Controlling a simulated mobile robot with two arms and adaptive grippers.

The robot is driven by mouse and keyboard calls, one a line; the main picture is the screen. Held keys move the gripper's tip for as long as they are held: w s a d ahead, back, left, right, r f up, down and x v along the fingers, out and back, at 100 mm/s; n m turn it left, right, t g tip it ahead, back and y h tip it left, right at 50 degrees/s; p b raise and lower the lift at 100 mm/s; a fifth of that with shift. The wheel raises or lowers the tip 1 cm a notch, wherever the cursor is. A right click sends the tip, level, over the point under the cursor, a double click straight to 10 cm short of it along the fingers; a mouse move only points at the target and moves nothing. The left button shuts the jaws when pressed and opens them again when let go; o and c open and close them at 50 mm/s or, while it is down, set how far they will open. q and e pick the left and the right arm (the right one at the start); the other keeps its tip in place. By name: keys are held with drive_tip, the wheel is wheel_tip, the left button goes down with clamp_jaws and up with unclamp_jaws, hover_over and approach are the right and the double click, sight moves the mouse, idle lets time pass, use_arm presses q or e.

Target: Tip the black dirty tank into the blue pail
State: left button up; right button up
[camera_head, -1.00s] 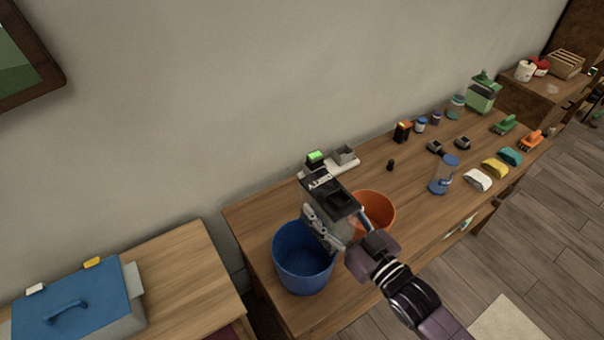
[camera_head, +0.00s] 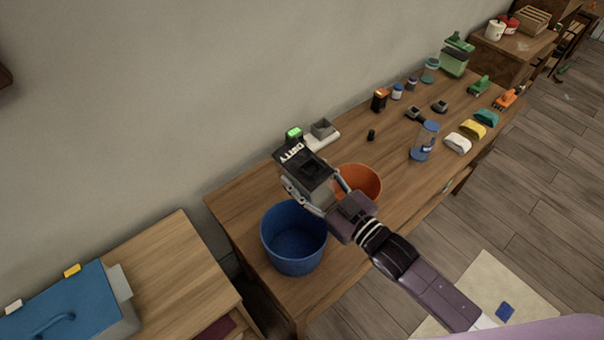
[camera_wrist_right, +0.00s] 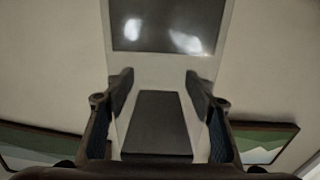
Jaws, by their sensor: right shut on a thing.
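The black dirty tank (camera_head: 309,171), with a dark lid and a "DIRTY" label, is held in the air by my right gripper (camera_head: 318,190). Its lid faces the head camera and its lower body is mostly hidden. In the right wrist view the tank (camera_wrist_right: 155,125) shows as a pale body with dark panels between both fingers of the right gripper (camera_wrist_right: 160,88). The blue pail (camera_head: 293,245) stands upright on the table's near left end; the visible part of its inside looks empty. The tank appears just beyond the pail's far rim; its height above it is unclear. My left gripper is out of view.
An orange bucket (camera_head: 360,183) stands close behind my right wrist. A pale dock with a green light (camera_head: 294,133) sits near the wall. A blue-lidded jar (camera_head: 425,142), sponges (camera_head: 457,143) and small bottles stand farther right. A lower side table (camera_head: 170,270) is at left.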

drive_tip(key=shift+w+d+f+n+b, duration=0.25)
drive_tip(key=shift+d+f+n+b, duration=0.3)
drive_tip(key=shift+f+n, duration=0.3)
drive_tip(key=shift+w+d+f+n, duration=0.15)
drive_tip(key=shift+d+f+n, duration=0.1)
drive_tip(key=shift+n, duration=0.3)
drive_tip(key=f+n+b, duration=0.1)
drive_tip(key=w+d+f+n+b, duration=0.1)
drive_tip(key=n, duration=0.1)
drive_tip(key=shift+d+f+b, duration=0.1)
drive_tip(key=shift+f+b, duration=0.15)
drive_tip(key=shift+b, duration=0.15)
drive_tip(key=shift+w+d+f+n+b, duration=0.2)
drive_tip(key=shift+f+n+b, duration=0.15)
drive_tip(key=shift+n, duration=0.25)
drive_tip(key=shift+w+d+f+n+b, duration=0.15)
drive_tip(key=shift+f+n+b, duration=0.2)
drive_tip(key=shift+n, duration=0.55)
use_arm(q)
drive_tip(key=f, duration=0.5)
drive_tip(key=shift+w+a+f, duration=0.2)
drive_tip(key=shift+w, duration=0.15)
use_arm(e)
drive_tip(key=shift+r, duration=0.1)
drive_tip(key=shift+d, duration=0.1)
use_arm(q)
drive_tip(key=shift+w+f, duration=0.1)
use_arm(e)
drive_tip(key=shift+n, duration=0.3)
